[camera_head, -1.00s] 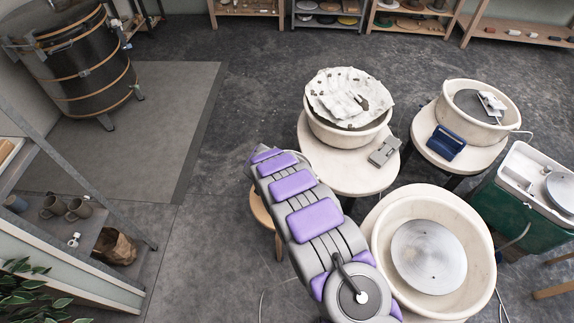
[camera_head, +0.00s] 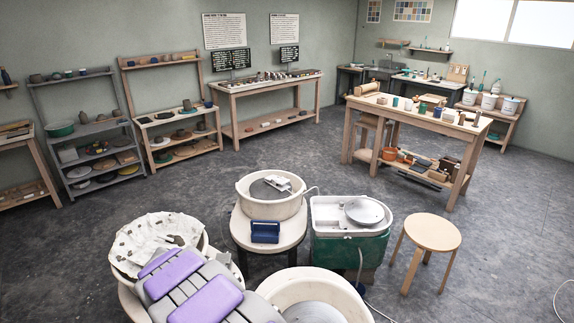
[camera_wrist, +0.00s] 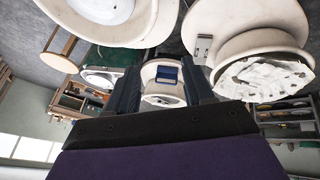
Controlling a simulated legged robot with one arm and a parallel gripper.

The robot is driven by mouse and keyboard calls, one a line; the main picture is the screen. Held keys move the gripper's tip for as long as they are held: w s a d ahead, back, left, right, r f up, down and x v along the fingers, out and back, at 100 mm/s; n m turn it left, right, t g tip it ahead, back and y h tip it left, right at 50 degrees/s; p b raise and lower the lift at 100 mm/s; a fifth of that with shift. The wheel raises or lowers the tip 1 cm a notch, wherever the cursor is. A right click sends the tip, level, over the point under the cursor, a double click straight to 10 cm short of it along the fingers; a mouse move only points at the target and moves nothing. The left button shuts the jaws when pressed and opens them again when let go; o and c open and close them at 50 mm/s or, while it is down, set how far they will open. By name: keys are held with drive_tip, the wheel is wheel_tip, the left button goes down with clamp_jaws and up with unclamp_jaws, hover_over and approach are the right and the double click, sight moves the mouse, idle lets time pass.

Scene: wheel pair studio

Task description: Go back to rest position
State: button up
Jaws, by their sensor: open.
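My gripper (camera_wrist: 162,68) shows in the wrist view as two dark fingers set well apart. It is open, with nothing held between them. Beyond the gap, the wrist view shows a blue object (camera_wrist: 166,74) on a pottery wheel. My arm with purple pads reaches up from the bottom left of the head view; my gripper cannot be made out there.
A wheel with a white, torn-looking cover (camera_head: 140,243) is partly behind my arm. A wheel basin (camera_head: 272,203), another basin (camera_head: 310,290) and a green-bodied wheel (camera_head: 350,247) stand close by. A round stool (camera_head: 432,233) is at right. Open floor lies beyond, before shelves and a worktable (camera_head: 420,119).

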drive_tip(key=s+d+r+m+g, duration=0.1)
drive_tip(key=s+d+r, duration=0.3)
drive_tip(key=d, duration=0.6)
drive_tip(key=s+d+r+g+h, duration=0.1)
drive_tip(key=s+d+r+g, duration=0.1)
drive_tip(key=d+r, duration=0.5)
drive_tip(key=s+d+r+m+g, duration=0.1)
drive_tip(key=s+d+r, duration=0.2)
drive_tip(key=d, duration=0.9)
drive_tip(key=s+d+r+g+y, duration=0.1)
drive_tip(key=s+d, duration=0.2)
drive_tip(key=s, duration=0.6)
drive_tip(key=s+d+r+g+y, duration=0.1)
drive_tip(key=s+d, duration=0.2)
drive_tip(key=s, duration=0.6)
drive_tip(key=s+d+r+g, duration=0.1)
drive_tip(key=s+d, duration=0.2)
drive_tip(key=s, duration=0.6)
drive_tip(key=shift+y, duration=0.4)
drive_tip(key=shift+w, duration=0.1)
drive_tip(key=shift+c, duration=0.9)
